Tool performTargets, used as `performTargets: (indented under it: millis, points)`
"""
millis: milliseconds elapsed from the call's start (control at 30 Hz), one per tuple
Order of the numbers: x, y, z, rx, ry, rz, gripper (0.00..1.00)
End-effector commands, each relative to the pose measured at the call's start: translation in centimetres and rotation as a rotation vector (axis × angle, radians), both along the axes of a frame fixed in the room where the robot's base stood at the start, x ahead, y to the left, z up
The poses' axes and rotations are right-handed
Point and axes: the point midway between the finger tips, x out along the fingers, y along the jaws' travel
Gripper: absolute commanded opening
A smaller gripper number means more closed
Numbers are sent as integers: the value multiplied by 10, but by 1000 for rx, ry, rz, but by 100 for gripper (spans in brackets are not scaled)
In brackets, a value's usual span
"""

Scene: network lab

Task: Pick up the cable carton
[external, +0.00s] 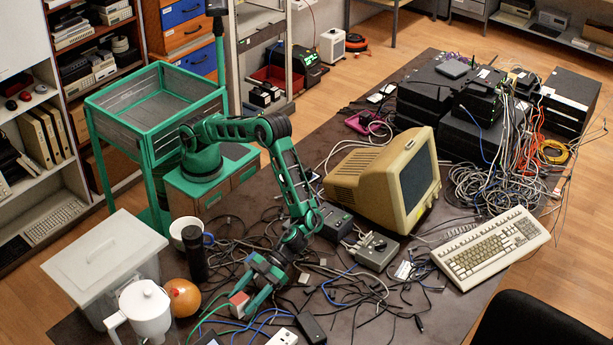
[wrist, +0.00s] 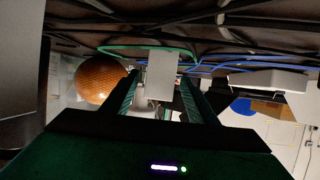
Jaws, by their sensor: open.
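The small red-and-white box (external: 239,304), which I take to be the cable carton, sits among cables near the front of the dark table. My gripper (external: 251,293) is low over the table with its fingers at this box. In the wrist view, the pale box (wrist: 162,76) shows between the two open fingers of my gripper (wrist: 158,92), with small gaps at its sides. Whether a finger touches it, I cannot tell. The far side of the box is hidden.
An orange ball (external: 183,297) and a white jug (external: 146,310) stand left of the box. A dark cylinder (external: 195,254) stands behind them. A white adapter (external: 283,337) and black brick (external: 311,328) lie to the right. Loose cables surround the gripper. A beige monitor (external: 352,176) stands farther back.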

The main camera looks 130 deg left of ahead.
Motion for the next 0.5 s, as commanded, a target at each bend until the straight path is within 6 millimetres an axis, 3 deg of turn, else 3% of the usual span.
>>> performTargets:
  millis: [133,367,500]
  points:
    - [-2,-16,-7,1,0,-1,53]
    - [-1,-18,-8,1,0,0,53]
    - [-1,-18,-8,1,0,0,22]
